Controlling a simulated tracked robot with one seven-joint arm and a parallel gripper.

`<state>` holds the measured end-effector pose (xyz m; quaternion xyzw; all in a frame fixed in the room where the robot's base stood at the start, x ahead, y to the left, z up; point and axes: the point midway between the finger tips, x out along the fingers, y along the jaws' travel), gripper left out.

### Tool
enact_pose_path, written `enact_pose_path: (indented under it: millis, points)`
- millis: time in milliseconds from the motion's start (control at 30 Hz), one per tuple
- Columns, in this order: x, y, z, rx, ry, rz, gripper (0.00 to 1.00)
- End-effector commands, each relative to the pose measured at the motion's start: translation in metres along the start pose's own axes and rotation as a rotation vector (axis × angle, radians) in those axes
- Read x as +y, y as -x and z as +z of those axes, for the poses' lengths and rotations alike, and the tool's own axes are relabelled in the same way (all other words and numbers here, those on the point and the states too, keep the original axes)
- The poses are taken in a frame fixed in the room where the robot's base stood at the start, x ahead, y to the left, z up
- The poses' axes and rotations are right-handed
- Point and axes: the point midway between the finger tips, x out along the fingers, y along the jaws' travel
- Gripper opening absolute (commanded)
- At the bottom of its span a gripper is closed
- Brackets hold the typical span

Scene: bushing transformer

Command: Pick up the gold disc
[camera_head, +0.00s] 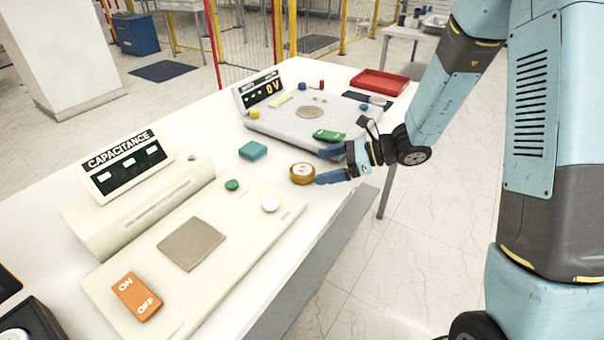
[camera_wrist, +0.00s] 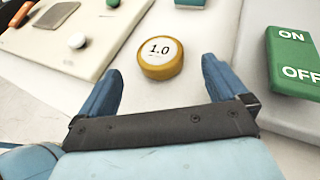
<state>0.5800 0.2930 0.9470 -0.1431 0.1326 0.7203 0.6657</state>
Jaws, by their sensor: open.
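The gold disc (camera_head: 302,174) lies on the white table near its front edge, between the two instrument panels. It has a white top, and in the wrist view the disc (camera_wrist: 161,66) reads "1.0". My gripper (camera_head: 326,166) is open, with blue fingers pointing toward the disc from the right. In the wrist view the disc sits just beyond the fingertips of my gripper (camera_wrist: 162,72), roughly centred in the gap. No contact between fingers and disc shows.
A teal block (camera_head: 253,150) lies left of the disc. The capacitance panel (camera_head: 215,283) is at the near left. A grey panel (camera_head: 275,133) with a green switch (camera_head: 328,135) stands behind my gripper. A red tray (camera_head: 380,82) is at the far end.

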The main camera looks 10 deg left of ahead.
Motion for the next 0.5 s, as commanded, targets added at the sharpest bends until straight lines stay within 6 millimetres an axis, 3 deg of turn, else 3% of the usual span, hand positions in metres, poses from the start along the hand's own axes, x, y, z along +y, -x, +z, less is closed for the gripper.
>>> enact_pose_path:
  millis: [500]
  points:
    - [0.001,-0.055,0.0,0.0,0.0,0.002,1.0]
